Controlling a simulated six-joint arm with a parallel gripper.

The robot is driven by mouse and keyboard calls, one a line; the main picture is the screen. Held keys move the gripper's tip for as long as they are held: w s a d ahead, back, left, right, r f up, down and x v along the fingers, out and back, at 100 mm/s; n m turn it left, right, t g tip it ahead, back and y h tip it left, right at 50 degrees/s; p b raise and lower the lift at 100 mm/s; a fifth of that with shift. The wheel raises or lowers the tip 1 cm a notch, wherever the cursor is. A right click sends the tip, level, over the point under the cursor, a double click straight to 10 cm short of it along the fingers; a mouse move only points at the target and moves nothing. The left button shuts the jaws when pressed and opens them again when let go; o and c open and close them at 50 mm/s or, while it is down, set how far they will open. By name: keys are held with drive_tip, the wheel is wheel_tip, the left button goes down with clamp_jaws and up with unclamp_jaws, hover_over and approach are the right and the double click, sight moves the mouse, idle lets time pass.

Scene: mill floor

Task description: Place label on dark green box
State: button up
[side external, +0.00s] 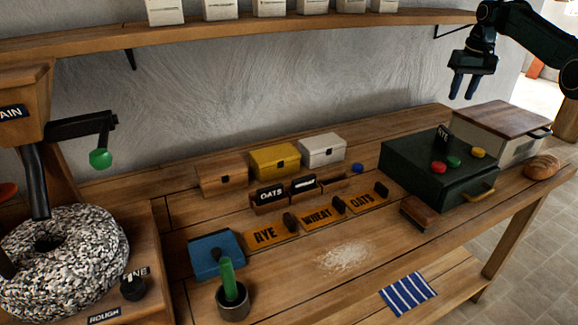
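The dark green box (405,170) sits at the right of the bench, with a brass handle on its front. Red, green and yellow round pieces are on its top. A small dark label reading RYE (442,138) shows at the box's back top edge; I cannot tell whether it lies or stands. A dark label reading OATS (270,193) and another dark label (303,185), too small to read, are in a wooden rack at mid-bench. My gripper (461,97) hangs above and behind the box, fingers down, apart and empty.
Orange plates reading RYE (265,235), WHEAT (317,217) and OATS (362,199) lie before the rack. Tan, yellow and white boxes (321,150) stand behind. A wood-topped box (503,130) and bread (542,166) are at right. A shelf (250,34) runs above.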

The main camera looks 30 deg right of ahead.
drive_tip(key=s+a+r+n+t, duration=0.1)
drive_tip(key=s+a+r, duration=0.5)
drive_tip(key=a, duration=0.4)
drive_tip(key=s+a+r+n+t, duration=0.1)
drive_tip(key=s+a+r, duration=0.4)
drive_tip(key=s+a, duration=0.35)
drive_tip(key=s+a+f, duration=0.3)
drive_tip(key=s, duration=0.5)
drive_tip(key=s+a+f+n+t, duration=0.1)
drive_tip(key=s+a+f, duration=0.2)
drive_tip(key=s, duration=0.5)
drive_tip(key=s+a+f+n+t, duration=0.1)
drive_tip(key=s+a+f, duration=0.2)
drive_tip(key=s, duration=0.4)
drive_tip(key=shift+s+a+f+y, duration=0.3)
drive_tip(key=shift+s+a+f, duration=0.1)
drive_tip(key=shift+f, duration=0.5)
